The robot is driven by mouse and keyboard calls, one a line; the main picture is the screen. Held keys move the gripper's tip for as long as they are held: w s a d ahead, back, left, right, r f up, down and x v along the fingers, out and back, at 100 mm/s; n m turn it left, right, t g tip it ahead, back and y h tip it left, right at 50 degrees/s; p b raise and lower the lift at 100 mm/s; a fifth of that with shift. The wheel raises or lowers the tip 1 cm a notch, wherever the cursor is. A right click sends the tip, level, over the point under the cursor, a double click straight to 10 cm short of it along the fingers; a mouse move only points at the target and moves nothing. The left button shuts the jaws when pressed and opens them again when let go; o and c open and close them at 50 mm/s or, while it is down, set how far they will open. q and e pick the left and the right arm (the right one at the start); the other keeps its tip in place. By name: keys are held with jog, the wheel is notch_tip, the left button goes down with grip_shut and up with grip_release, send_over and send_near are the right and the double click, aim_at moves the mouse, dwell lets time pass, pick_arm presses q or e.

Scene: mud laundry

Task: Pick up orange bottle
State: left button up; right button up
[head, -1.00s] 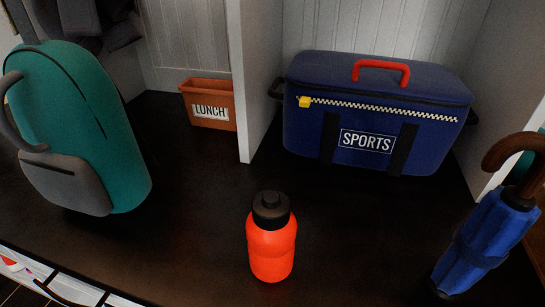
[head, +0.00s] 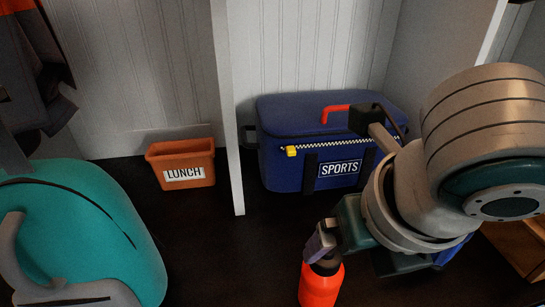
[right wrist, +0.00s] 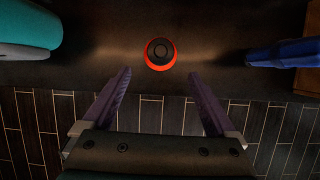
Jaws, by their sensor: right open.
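The orange bottle (head: 318,286) stands upright on the dark bench, its dark cap partly behind my right gripper in the head view and its lower part cut off by the frame edge. The right wrist view shows the bottle (right wrist: 160,65) from above, centred just beyond the fingertips. My right gripper (right wrist: 158,76) is open and empty, its two purple fingers spread wide. In the head view the right gripper (head: 321,242) appears at the bottle's cap; I cannot tell whether it touches. My left gripper is not in view.
A teal backpack (head: 85,225) stands at left. An orange LUNCH bin (head: 180,155) and a blue SPORTS bag (head: 285,165) stand behind, split by a white divider (head: 228,130). A blue umbrella (right wrist: 285,53) lies to the right. Bench around the bottle is clear.

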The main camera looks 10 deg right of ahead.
aim_at(329, 253)
jog(key=b+x, duration=0.1)
jog(key=x, duration=0.1)
jog(key=d+b+x, duration=0.1)
jog(key=x, duration=0.1)
jog(key=shift+w+f+b, duration=0.15)
jog(key=shift+f+b, duration=0.1)
jog(key=shift+b, duration=0.05)
jog(key=w+f+b, duration=0.1)
jog(key=f, duration=0.1)
jog(key=w+a+f+b, duration=0.1)
jog(key=f+b, duration=0.1)
jog(key=shift+w, duration=0.15)
jog(key=shift+w+a+f, duration=0.1)
jog(key=shift+w+f, duration=0.1)
jog(key=shift+f, duration=0.15)
jog(key=shift+r, duration=0.1)
jog(key=shift+c, duration=1.3)
grip_shut()
